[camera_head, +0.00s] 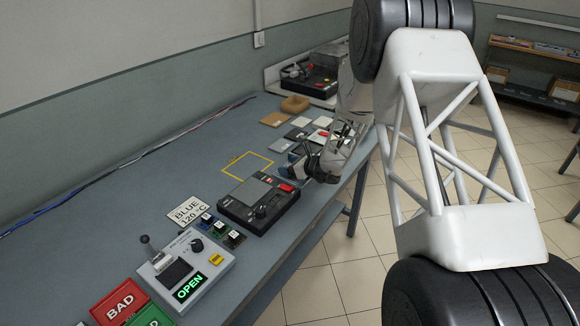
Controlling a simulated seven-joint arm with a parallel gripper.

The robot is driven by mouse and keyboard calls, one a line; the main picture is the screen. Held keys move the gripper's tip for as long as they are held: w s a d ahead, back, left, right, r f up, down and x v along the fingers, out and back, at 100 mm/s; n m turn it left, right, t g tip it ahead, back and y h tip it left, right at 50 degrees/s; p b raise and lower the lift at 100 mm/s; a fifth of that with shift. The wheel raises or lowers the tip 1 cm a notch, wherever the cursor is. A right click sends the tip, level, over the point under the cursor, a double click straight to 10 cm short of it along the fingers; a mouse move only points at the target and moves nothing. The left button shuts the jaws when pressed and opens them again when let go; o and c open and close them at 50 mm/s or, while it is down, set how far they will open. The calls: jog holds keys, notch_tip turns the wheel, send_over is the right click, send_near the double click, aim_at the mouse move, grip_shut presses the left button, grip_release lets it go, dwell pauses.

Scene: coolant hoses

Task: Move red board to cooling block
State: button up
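I cannot pick out a red board for certain. My gripper (300,170) is low over the bench, just past the black device's far right corner. It is small and partly hidden by my arm, so its fingers and anything between them are unclear.
A grey device (212,270) with a lever and an OPEN display stands in front. A red BAD bin (119,303) is at the lower left. A BLUE 120 °C sign (187,211) lies beside the boards. A yellow outline (248,165) marks bare bench. Flat plates and a machine stand farther back.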

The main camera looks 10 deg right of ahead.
jog(key=shift+o, duration=1.4)
jog(key=shift+r, duration=0.2)
jog(key=shift+v, duration=6)
jog(key=shift+f, duration=0.1)
